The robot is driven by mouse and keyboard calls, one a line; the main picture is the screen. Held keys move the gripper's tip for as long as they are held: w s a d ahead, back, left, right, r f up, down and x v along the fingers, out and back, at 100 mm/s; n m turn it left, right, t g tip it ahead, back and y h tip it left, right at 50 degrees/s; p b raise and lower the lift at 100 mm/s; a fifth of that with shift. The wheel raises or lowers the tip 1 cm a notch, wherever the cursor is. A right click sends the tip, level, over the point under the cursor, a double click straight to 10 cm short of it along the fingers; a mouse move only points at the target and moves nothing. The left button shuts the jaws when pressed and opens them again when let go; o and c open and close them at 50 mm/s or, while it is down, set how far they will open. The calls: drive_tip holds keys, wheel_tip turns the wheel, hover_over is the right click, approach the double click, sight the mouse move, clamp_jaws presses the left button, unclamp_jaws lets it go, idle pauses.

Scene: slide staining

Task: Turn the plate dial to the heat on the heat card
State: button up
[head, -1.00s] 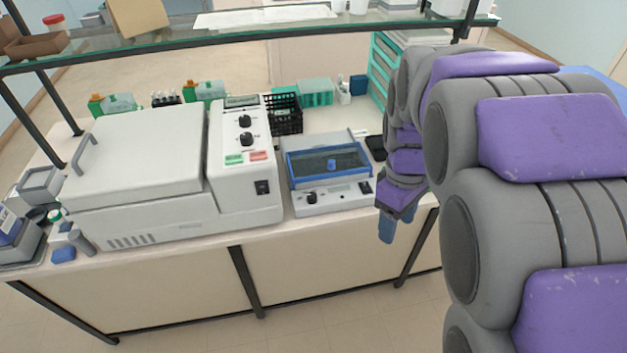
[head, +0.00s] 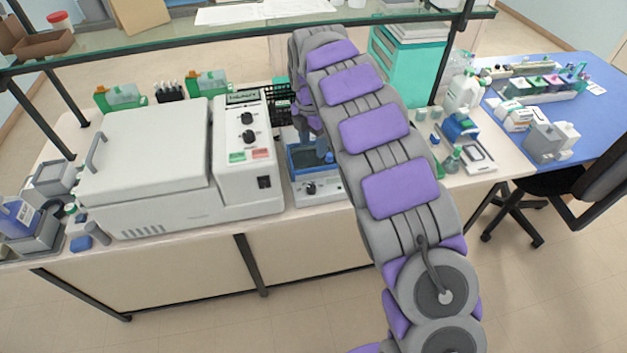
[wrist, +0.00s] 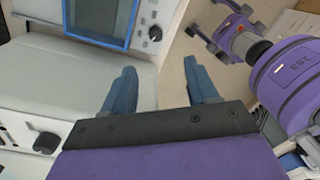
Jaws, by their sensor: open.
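A small white device with a blue-framed window (head: 303,160) stands right of the large white machine. A black dial (head: 310,188) sits on its front panel; I take this as the plate dial. It also shows in the wrist view (wrist: 154,33), upright on a white panel beside the blue frame (wrist: 128,22). My gripper (wrist: 158,70) is open and empty, with blue fingers spread apart. The dial lies beyond the fingertips, not touched. In the head view my gripper (head: 328,156) is partly hidden by my arm, near the blue window. I cannot make out a heat card.
The large white machine (head: 145,160) has two dials (head: 249,127) and green and red labels on its panel. A glass shelf (head: 200,40) spans above the bench. Bottles and small instruments (head: 462,130) stand to the right, with a blue table (head: 590,100) beyond.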

wheel_tip(320, 180, down, 3)
drive_tip(key=a, duration=0.2)
drive_tip(key=b, duration=0.1)
hover_over(310, 186)
drive_tip(key=f, duration=0.6)
drive_tip(key=shift+d+f, duration=0.3)
drive_tip(key=shift+f, duration=0.05)
drive_tip(key=f, duration=0.2)
drive_tip(key=f+b, duration=0.1)
drive_tip(key=f, duration=0.2)
drive_tip(key=a+f, duration=0.1)
drive_tip(key=f, duration=0.1)
drive_tip(key=shift+f, duration=0.25)
drive_tip(key=shift+d+f, duration=0.1)
drive_tip(key=shift+f, duration=0.05)
drive_tip(key=shift+d, duration=0.4)
drive_tip(key=shift+a, duration=0.35)
drive_tip(key=c, duration=0.5)
drive_tip(key=shift+d, duration=0.1)
drive_tip(key=c, duration=0.5)
